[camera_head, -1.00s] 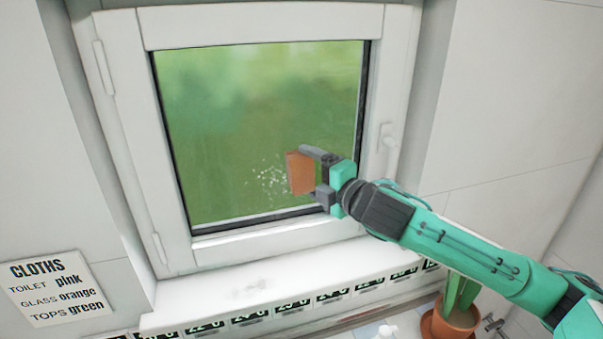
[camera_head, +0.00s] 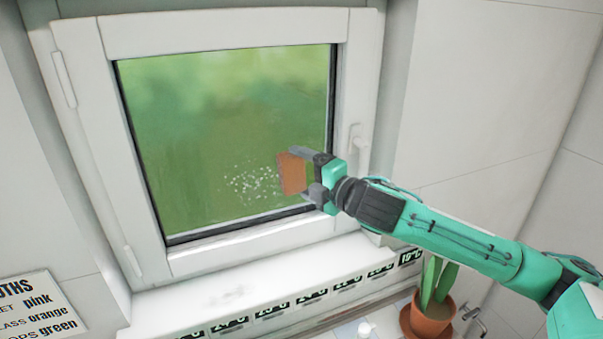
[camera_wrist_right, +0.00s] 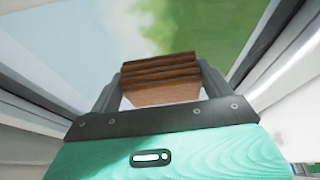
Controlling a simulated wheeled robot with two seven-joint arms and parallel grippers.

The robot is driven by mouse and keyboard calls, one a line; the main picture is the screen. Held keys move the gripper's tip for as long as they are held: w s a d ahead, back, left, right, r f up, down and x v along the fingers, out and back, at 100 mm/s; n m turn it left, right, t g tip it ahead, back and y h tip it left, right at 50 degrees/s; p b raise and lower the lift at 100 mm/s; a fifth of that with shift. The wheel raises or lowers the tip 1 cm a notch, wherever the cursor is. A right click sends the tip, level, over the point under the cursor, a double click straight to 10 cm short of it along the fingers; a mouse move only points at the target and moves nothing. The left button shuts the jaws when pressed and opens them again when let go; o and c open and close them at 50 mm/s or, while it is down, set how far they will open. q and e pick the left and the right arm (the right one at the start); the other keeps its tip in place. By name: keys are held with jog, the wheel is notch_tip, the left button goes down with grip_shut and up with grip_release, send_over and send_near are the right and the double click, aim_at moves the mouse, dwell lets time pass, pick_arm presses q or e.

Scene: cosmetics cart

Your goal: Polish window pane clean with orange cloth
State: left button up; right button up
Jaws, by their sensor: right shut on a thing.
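The window pane (camera_head: 225,120) is a green-tinted view in a white frame, with a patch of white specks (camera_head: 253,184) low on it. My right gripper (camera_head: 300,176) is shut on the folded orange cloth (camera_head: 291,174), at the lower right of the pane, just right of the specks. The cloth also shows between the fingers in the right wrist view (camera_wrist_right: 160,78). Whether the cloth touches the glass I cannot tell. My left gripper is not in view.
A white window handle (camera_head: 357,150) is on the frame's right side. Below is a sill (camera_head: 225,292) with a row of temperature labels. A cloth colour sign (camera_head: 38,308) is at the lower left.

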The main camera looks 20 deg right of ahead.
jog(key=shift+s+f, duration=0.15)
jog(key=shift+s, duration=0.55)
jog(key=shift+s+b, duration=0.55)
jog(key=shift+s, duration=1.65)
jog(key=s+b, duration=0.1)
jog(key=s, duration=0.2)
